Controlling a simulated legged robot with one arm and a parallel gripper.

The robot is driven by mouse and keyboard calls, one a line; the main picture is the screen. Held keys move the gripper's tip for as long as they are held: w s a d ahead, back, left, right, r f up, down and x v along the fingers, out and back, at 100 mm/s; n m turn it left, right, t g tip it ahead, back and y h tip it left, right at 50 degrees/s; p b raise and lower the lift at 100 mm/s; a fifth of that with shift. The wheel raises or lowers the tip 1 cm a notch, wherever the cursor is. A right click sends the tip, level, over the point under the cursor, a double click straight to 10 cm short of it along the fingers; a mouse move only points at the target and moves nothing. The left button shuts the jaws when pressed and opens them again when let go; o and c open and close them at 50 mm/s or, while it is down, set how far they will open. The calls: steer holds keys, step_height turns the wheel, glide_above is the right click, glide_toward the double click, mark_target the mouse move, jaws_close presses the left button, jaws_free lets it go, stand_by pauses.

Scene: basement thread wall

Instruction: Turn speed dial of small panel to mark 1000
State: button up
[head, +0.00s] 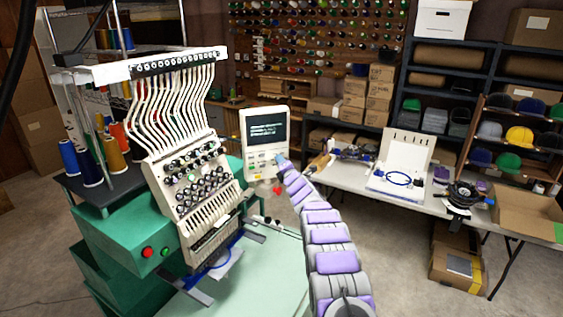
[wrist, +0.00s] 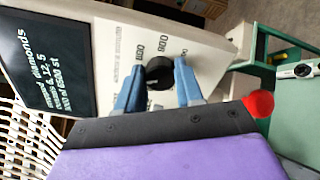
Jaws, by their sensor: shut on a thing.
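The small panel (head: 252,146) is a white box with a dark screen (head: 268,131) of pale text, standing beside the embroidery machine. In the wrist view the panel (wrist: 125,45) appears turned sideways. Its speed dial (wrist: 159,73) is a round black knob with small printed numbers around it. My gripper (wrist: 159,80) has its two blue fingers on either side of the knob, shut on it. In the head view my gripper (head: 281,160) is at the panel's lower right and hides the dial. I cannot tell which mark the dial points to.
A red knob (wrist: 259,104) sticks out at the panel's edge. The multi-needle embroidery machine (head: 187,175) stands left, with a pale green table (head: 250,280) in front. A work table (head: 350,180) with hoops stands right. Open floor lies between.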

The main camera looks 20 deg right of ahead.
steer(key=shift+m+p, duration=5.05)
steer(key=shift+m, duration=10.95)
steer(key=o, duration=0.9)
steer(key=shift+s, duration=0.1)
steer(key=shift+o, duration=0.7)
steer(key=shift+d+f, duration=0.1)
steer(key=shift+s+a, duration=0.1)
steer(key=shift+a, duration=0.1)
